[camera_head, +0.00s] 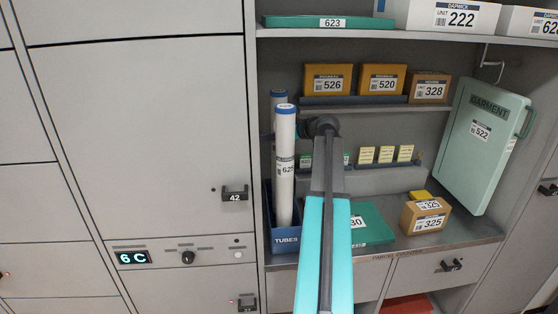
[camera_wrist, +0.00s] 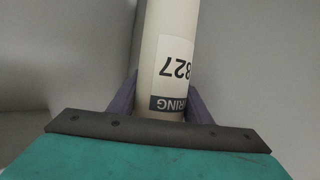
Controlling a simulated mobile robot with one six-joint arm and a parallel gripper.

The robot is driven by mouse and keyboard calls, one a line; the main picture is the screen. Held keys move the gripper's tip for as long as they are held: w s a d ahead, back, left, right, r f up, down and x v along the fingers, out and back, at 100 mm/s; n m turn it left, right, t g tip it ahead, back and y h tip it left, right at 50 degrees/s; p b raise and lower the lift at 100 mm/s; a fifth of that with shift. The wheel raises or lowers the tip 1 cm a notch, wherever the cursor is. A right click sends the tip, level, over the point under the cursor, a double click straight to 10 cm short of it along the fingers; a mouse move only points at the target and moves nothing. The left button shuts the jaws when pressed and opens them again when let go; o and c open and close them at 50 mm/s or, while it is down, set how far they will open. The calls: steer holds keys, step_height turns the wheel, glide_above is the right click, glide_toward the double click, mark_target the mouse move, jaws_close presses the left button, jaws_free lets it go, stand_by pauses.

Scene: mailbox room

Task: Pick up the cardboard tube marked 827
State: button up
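The cardboard tube marked 827 (camera_wrist: 165,35) is pale with a white label, its number upside down in the wrist view. It runs between the two purple fingers of my gripper (camera_wrist: 162,100), which press close against both its sides. In the head view, a white tube with a blue cap (camera_head: 285,150) stands upright in the blue TUBES bin (camera_head: 286,240).
Shelves right of the tubes hold yellow-brown boxes (camera_head: 328,79) and small yellow cards (camera_head: 385,155). A brown box marked 325 (camera_head: 425,218) and a teal package (camera_head: 375,226) lie on the counter. A green case marked 522 (camera_head: 484,145) hangs at right. A closed locker door 42 (camera_head: 130,140) is at left.

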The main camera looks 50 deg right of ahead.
steer(key=c, duration=0.6)
steer(key=shift+r, duration=0.2)
